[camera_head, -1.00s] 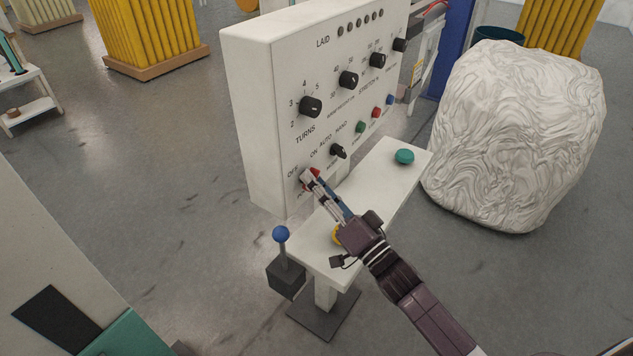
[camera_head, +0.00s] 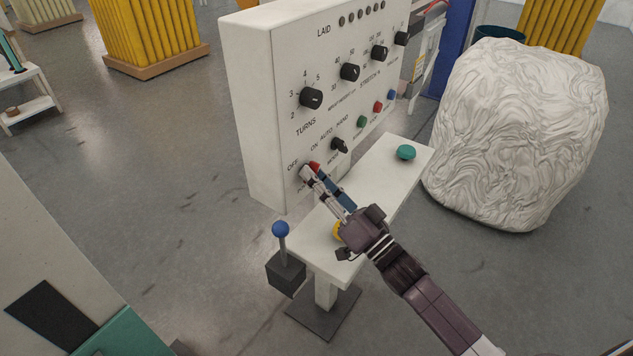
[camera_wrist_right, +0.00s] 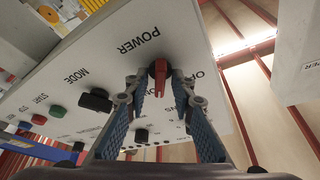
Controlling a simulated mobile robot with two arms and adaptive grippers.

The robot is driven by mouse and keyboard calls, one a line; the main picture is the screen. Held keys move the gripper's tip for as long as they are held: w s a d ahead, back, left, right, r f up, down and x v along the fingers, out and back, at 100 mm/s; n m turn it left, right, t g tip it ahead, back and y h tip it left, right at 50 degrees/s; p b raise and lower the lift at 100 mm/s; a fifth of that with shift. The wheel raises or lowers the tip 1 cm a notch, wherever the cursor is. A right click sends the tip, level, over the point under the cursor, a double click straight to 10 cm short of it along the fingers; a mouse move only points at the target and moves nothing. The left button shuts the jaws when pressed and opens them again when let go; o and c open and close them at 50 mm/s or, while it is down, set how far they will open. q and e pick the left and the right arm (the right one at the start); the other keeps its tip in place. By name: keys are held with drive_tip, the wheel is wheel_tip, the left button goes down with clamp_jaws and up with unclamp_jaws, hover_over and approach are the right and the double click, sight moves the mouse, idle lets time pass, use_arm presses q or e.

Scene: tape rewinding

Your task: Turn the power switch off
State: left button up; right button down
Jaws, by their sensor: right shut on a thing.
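The red power switch (camera_head: 314,166) is at the lower left of the white control panel (camera_head: 259,110), by the OFF and ON labels. In the right wrist view the red switch (camera_wrist_right: 160,78) sits between the two fingers, its handle pointing away from the POWER label. My right gripper (camera_head: 307,173) is shut on it, and its fingers hide part of the switch in the head view. The right gripper (camera_wrist_right: 158,88) also shows in the wrist view. I cannot tell exactly which label the handle points at. My left gripper is not in view.
A white shelf (camera_head: 375,185) with a green button (camera_head: 405,152) and a partly hidden yellow button (camera_head: 337,231) juts out below the panel. A blue-knobbed lever (camera_head: 281,229) stands at its left. The black mode knob (camera_head: 339,145) is close to the switch. A large wrapped bale (camera_head: 515,135) stands right.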

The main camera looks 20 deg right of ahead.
drive_tip(key=shift+w+d+f+n+g+y+b, duration=0.1)
drive_tip(key=shift+n+g+y+b, duration=1.15)
drive_tip(key=shift+n, duration=2.4)
drive_tip(key=shift+d+r+n+g+y+b, duration=0.1)
drive_tip(key=shift+n+g+y+b, duration=1.15)
drive_tip(key=shift+n, duration=2.35)
drive_tip(key=shift+w+f+n+g+y+b, duration=0.1)
drive_tip(key=shift+n+g+y+b, duration=1.15)
drive_tip(key=shift+n, duration=2.4)
drive_tip(key=shift+s, duration=0.1)
drive_tip(key=c, duration=2)
unclamp_jaws()
drive_tip(key=shift+d, duration=0.15)
